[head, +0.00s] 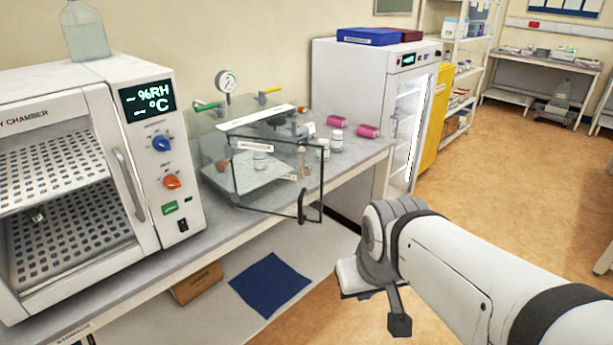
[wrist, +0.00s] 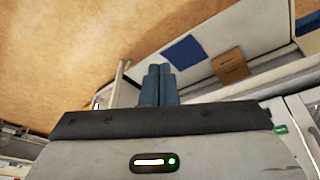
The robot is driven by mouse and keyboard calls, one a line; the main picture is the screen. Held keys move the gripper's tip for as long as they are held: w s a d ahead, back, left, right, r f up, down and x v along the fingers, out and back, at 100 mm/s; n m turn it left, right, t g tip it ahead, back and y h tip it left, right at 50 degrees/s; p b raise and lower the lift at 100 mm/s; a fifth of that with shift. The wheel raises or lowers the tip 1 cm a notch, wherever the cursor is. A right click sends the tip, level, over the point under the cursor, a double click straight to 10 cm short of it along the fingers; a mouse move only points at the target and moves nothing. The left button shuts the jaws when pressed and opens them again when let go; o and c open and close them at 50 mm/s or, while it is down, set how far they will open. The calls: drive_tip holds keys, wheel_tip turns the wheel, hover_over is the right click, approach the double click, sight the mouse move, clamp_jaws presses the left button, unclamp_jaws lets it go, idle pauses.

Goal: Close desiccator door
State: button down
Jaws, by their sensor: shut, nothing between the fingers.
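The desiccator (head: 222,127) is a clear box on the bench, with a round gauge on top and a small jar inside. Its transparent, dark-edged door (head: 270,190) stands open, swung out toward the bench's front edge. The door's dark handle (head: 303,206) is near its free right edge. My gripper shows in the wrist view as two blue fingers (wrist: 159,68), closed together and empty. In the head view my arm's end is right of and below the door, apart from it; the fingertips are hidden there. I cannot make out the desiccator in the wrist view.
A humidity chamber (head: 185,150) stands left of the desiccator. Small white bottles (head: 337,141) and pink-red containers (head: 367,131) are on the bench to its right, before a white fridge (head: 345,85). A blue mat (head: 270,284) and a cardboard box (head: 196,282) lie below. Floor at right is open.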

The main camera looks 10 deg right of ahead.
drive_tip(key=w+d+f+n+t+h+b, duration=0.1)
drive_tip(key=w+d+f+n+t+b, duration=0.2)
drive_tip(key=w, duration=0.7)
drive_tip(key=n+t+y, duration=0.7)
drive_tip(key=n+t, duration=0.3)
drive_tip(key=n, duration=0.8)
approach(317, 185)
drive_tip(key=w+a, duration=0.2)
drive_tip(key=a, duration=0.2)
drive_tip(key=shift+w+d+p, duration=0.25)
drive_tip(key=shift+w+d, duration=0.3)
drive_tip(key=shift+w, duration=0.3)
drive_tip(key=shift+w+d+p, duration=0.25)
drive_tip(key=shift+w+d, duration=0.3)
drive_tip(key=shift+w, duration=0.3)
